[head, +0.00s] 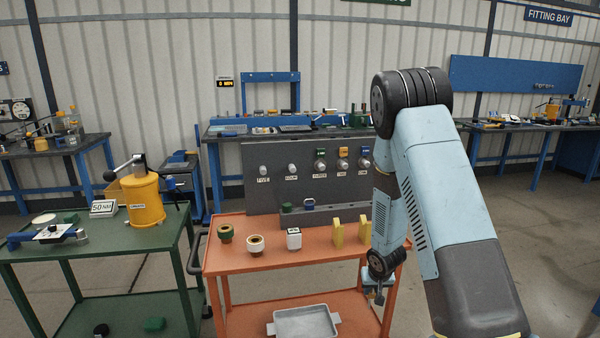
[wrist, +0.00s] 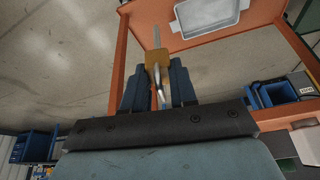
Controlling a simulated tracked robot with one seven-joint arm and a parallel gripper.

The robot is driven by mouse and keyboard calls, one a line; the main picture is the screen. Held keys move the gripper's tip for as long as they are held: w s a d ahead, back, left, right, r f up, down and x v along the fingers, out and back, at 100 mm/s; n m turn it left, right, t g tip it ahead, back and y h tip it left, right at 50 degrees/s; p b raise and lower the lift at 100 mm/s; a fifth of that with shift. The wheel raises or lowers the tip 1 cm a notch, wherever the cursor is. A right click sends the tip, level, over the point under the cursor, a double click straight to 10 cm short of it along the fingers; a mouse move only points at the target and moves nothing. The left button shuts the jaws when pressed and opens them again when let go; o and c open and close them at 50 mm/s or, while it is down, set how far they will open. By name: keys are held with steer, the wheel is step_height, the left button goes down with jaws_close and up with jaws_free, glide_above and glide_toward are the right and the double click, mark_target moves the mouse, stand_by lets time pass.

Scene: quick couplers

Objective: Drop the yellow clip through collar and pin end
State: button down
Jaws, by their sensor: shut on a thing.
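My gripper (head: 374,292) hangs low at the right front edge of the orange cart (head: 300,258). In the wrist view my gripper (wrist: 158,88) has its dark fingers shut on a yellow-brown block with a thin grey metal prong, which looks like the yellow clip (wrist: 158,58). The prong points away from the fingers. In the head view the held piece is too small to make out. A grey panel (head: 256,205) behind the cart top carries a row of round metal ends, labelled below; three have green, orange and blue tags above. I cannot tell which has the collar.
On the cart stand a green ring piece (head: 225,233), a cream ring piece (head: 256,244), a white block (head: 294,239) and two yellow upright pieces (head: 338,233). A grey tray (head: 305,322) lies on the lower shelf. A green cart (head: 95,253) stands left.

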steer(key=c, duration=1.5)
jaws_free()
steer(key=shift+c, duration=1.4)
